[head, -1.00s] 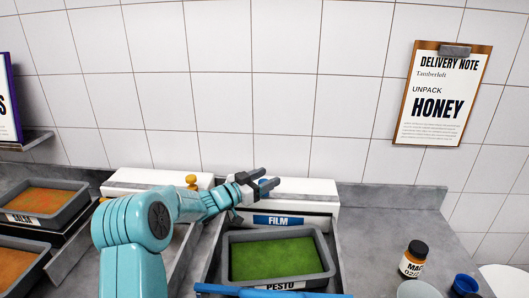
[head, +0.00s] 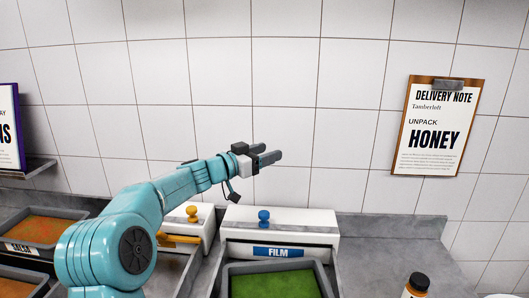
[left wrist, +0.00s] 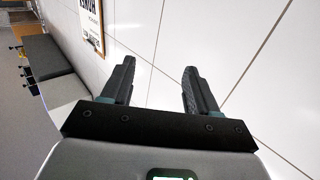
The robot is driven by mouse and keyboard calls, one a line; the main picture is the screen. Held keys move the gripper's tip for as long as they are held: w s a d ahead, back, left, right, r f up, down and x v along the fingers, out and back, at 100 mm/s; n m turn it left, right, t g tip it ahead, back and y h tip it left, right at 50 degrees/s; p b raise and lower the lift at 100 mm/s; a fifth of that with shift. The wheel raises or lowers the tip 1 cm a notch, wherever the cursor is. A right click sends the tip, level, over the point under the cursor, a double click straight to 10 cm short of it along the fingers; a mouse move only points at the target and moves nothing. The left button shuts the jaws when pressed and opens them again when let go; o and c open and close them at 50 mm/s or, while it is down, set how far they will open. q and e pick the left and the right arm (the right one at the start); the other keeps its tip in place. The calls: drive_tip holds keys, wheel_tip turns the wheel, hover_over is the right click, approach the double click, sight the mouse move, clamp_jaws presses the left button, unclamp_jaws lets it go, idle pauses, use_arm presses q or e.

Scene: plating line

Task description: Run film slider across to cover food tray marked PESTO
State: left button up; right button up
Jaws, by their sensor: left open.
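The white film unit (head: 305,224) stands against the back wall, with a blue FILM label (head: 278,252) and a blue knob (head: 263,217) on top. The grey tray of green food (head: 326,280) lies in front of it, uncovered where it shows. Its near end and name label are cut off by the lower edge of the head view. My left gripper (head: 268,157) is above the blue knob, apart from it, pointing right. Its fingers are parted and empty, and they also show in the left wrist view (left wrist: 158,88). My right gripper is not in view.
A second white unit with a yellow knob (head: 192,213) stands to the left. Trays of orange food (head: 40,229) are at far left. A clipboard (head: 433,127) hangs on the tiled wall. A jar (head: 416,286) stands at right; the counter behind it is clear.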

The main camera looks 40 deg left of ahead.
use_arm(q)
drive_tip(key=shift+o, duration=0.3)
drive_tip(key=s+d+f+m+h, duration=0.1)
drive_tip(key=d+m+h, duration=0.1)
drive_tip(key=m, duration=0.8)
drive_tip(key=d+f+m+h, duration=0.1)
drive_tip(key=d+f+m, duration=0.1)
drive_tip(key=m, duration=0.9)
drive_tip(key=m+y+b, duration=0.3)
drive_tip(key=m+b, duration=0.4)
drive_tip(key=m, duration=0.8)
approach(261, 214)
drive_tip(key=w+p, duration=0.1)
drive_tip(key=w, duration=0.2)
drive_tip(key=w+d+p, duration=0.1)
drive_tip(key=w+p, duration=0.1)
drive_tip(key=w, duration=0.1)
drive_tip(key=w+p, duration=0.2)
drive_tip(key=w, duration=0.1)
drive_tip(key=shift+w+d+r, duration=0.1)
drive_tip(key=shift+w+d, duration=0.15)
drive_tip(key=shift+w, duration=0.1)
drive_tip(key=shift+w+d, duration=0.1)
drive_tip(key=shift+w, duration=0.55)
